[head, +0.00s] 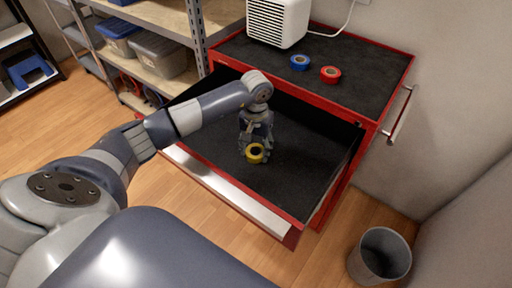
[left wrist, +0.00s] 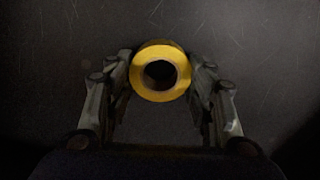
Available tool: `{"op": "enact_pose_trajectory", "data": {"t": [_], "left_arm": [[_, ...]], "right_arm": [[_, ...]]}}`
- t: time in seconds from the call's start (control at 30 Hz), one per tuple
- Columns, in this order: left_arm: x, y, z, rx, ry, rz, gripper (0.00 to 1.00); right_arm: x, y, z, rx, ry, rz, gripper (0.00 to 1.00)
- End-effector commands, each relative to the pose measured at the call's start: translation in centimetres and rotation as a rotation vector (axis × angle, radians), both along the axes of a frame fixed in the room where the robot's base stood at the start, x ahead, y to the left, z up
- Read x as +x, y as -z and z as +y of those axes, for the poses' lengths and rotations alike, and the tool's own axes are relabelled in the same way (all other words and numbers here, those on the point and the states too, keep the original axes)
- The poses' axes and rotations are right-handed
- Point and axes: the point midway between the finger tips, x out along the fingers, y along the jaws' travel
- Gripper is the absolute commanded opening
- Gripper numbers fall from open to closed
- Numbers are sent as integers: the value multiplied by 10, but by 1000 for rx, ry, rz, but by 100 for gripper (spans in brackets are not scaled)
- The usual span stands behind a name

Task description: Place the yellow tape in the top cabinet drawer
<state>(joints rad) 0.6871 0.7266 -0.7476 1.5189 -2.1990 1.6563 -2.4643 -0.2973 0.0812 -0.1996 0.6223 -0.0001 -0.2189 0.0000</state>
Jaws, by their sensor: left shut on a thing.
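The yellow tape (head: 255,153) is a small roll between the fingers of my left gripper (head: 256,148). In the left wrist view the yellow tape (left wrist: 160,71) sits between both fingers of the left gripper (left wrist: 160,80), which is shut on it. The top cabinet drawer (head: 300,185) is pulled open, with a dark lining and a pale front edge. The gripper and tape are inside the drawer's outline, low over the lining; I cannot tell if the tape touches it. My right gripper is not in view.
The red cabinet top (head: 370,65) holds a blue tape (head: 300,62), a red tape (head: 331,74) and a white box-shaped device (head: 278,22). A metal shelf with bins (head: 157,58) stands at left. A grey bin (head: 380,256) is on the floor at right. The drawer's lining looks otherwise clear.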

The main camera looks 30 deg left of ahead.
Motion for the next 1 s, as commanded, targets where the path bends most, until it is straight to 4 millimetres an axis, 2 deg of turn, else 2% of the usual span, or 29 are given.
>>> {"op": "enact_pose_trajectory", "data": {"t": [0.03, 0.1, 0.13, 0.57, 0.67, 1.0], "left_arm": [[0, 2, 0, 0, 0, -1, 51], [0, 1, 0, 0, 0, -1, 67], [0, 1, 0, 0, 0, 0, 69], [0, -4, -1, -1, 0, 1, 69], [2, -17, 0, 0, 1, -5, 69], [1, -89, 0, 0, 0, -5, 69]], "right_arm": [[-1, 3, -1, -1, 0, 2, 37], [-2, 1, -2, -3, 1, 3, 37], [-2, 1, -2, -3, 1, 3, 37], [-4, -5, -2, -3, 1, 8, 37], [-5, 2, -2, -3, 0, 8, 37], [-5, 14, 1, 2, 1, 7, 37]]}}
